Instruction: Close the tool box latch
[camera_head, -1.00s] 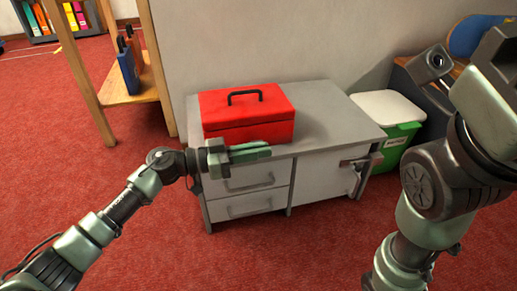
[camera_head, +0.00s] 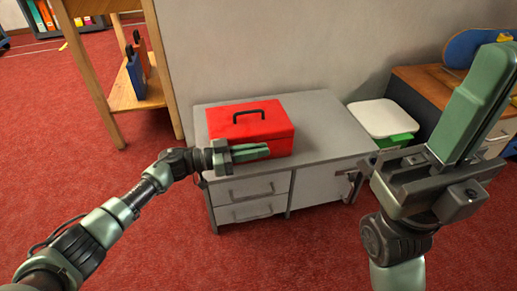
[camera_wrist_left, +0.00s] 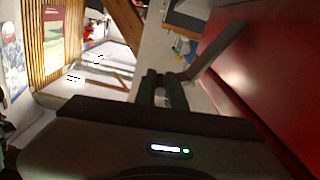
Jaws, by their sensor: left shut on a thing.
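The red tool box (camera_head: 250,121) sits on the grey cabinet with its lid down and its black handle (camera_head: 249,117) on top. My left gripper (camera_head: 262,151) lies across the lower front of the box. In the left wrist view its fingers (camera_wrist_left: 163,88) are shut on the grey tool box latch (camera_wrist_left: 217,52), which sticks out at an angle from the red box front (camera_wrist_left: 255,65). In the head view the latch is hidden behind the fingers. My right gripper (camera_head: 480,100) is raised, large and close at the right, away from the box; its finger gap is not clear.
The grey cabinet (camera_head: 325,125) has free top space right of the box. A green bin with a white lid (camera_head: 385,117) and a wooden desk (camera_head: 430,85) stand to its right. A wooden shelf (camera_head: 150,95) stands at the left. Red carpet lies in front.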

